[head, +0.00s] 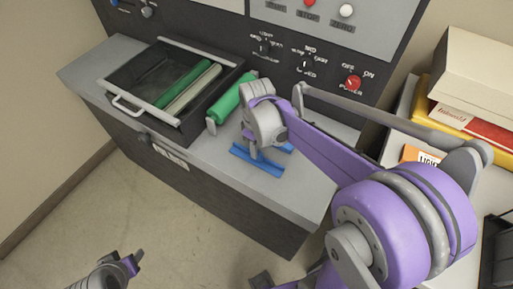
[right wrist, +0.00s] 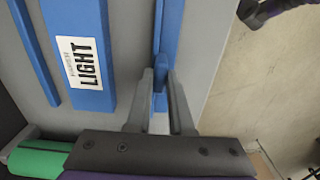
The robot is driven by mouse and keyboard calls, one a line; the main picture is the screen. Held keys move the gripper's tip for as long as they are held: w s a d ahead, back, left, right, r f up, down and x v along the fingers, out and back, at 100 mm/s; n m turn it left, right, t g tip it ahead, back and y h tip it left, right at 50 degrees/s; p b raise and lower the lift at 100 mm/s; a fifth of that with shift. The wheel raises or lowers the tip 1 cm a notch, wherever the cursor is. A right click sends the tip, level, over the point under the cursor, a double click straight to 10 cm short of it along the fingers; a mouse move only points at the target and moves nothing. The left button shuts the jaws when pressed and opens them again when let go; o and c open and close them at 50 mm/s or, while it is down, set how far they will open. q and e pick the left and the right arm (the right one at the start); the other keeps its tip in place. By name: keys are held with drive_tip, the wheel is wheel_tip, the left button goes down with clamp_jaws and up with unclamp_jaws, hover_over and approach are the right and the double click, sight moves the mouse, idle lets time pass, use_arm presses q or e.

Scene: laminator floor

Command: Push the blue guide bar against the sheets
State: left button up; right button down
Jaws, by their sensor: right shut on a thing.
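The blue guide bar (head: 257,163) lies near the front edge of the grey machine top. In the right wrist view the bar (right wrist: 172,25) runs away from my right gripper (right wrist: 160,98), whose fingers are shut on a blue tab of the bar. In the head view my right gripper (head: 256,153) reaches down over it. A wide flat blue piece with a white LIGHT label (right wrist: 80,60) lies left of the bar, with a grey gap between them. I cannot tell whether this is the sheets. My left gripper (head: 132,262) is low at the left, away from the machine; its fingers are unclear.
A thin blue strip (right wrist: 35,55) lies farther left in the right wrist view. A green roller (head: 228,98) and an open black tray (head: 150,105) with rollers are left of my right gripper. The control panel (head: 330,50) stands behind. Boxes (head: 475,75) are at right.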

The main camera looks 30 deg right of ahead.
drive_tip(key=shift+d, duration=0.1)
drive_tip(key=w+d, duration=0.1)
drive_tip(key=d, duration=0.1)
drive_tip(key=w+d, duration=0.2)
drive_tip(key=d, duration=0.1)
drive_tip(key=w+d, duration=0.1)
drive_tip(key=d, duration=0.2)
drive_tip(key=shift+w+d+b, duration=0.2)
drive_tip(key=shift+w+b, duration=0.05)
drive_tip(key=shift+b, duration=0.1)
drive_tip(key=shift+r, duration=0.1)
drive_tip(key=shift+d, duration=0.1)
drive_tip(key=c, duration=0.8)
unclamp_jaws()
drive_tip(key=shift+w+d, duration=0.1)
wheel_tip(320, 180, up, 11)
drive_tip(key=shift+p, duration=0.3)
